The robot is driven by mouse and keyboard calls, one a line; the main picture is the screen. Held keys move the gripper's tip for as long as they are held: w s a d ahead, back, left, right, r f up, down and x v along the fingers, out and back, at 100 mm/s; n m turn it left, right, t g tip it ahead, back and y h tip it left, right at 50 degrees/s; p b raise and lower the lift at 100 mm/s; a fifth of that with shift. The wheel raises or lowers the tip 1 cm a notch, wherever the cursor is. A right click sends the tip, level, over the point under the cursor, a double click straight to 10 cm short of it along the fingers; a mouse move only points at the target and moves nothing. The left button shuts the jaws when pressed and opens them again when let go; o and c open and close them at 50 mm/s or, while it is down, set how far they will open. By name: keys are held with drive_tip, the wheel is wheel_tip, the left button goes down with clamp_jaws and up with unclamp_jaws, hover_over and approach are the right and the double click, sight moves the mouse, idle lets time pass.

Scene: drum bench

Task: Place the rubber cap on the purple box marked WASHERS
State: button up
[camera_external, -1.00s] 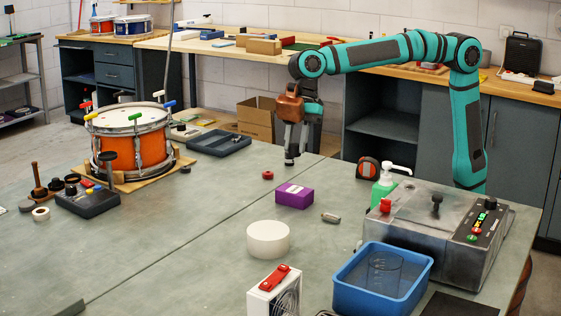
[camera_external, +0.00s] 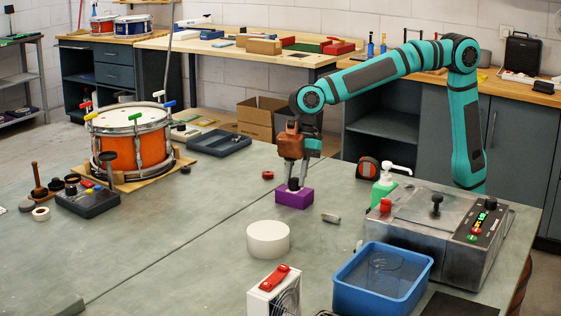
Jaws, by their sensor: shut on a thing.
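The purple box (camera_external: 294,198) stands on the green-grey table, right of the middle seam. My gripper (camera_external: 293,182) points straight down over it, with its fingertips at the box's top. It is shut on a small dark thing, the rubber cap (camera_external: 293,187), which is mostly hidden between the fingers. The cap is at or just above the box's top face; I cannot tell whether they touch. The box's marking is not readable, as the fingers cover much of its top.
A small red ring (camera_external: 267,175) lies left of the box and a grey cylinder (camera_external: 331,218) right of it. A white roll (camera_external: 268,239) stands in front. A tape measure (camera_external: 367,169), a soap bottle (camera_external: 384,185) and a metal machine (camera_external: 437,220) stand to the right.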

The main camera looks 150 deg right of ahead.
drive_tip(key=shift+f, duration=0.1)
drive_tip(key=o, duration=0.9)
drive_tip(key=shift+o, duration=0.2)
drive_tip(key=v, duration=1.2)
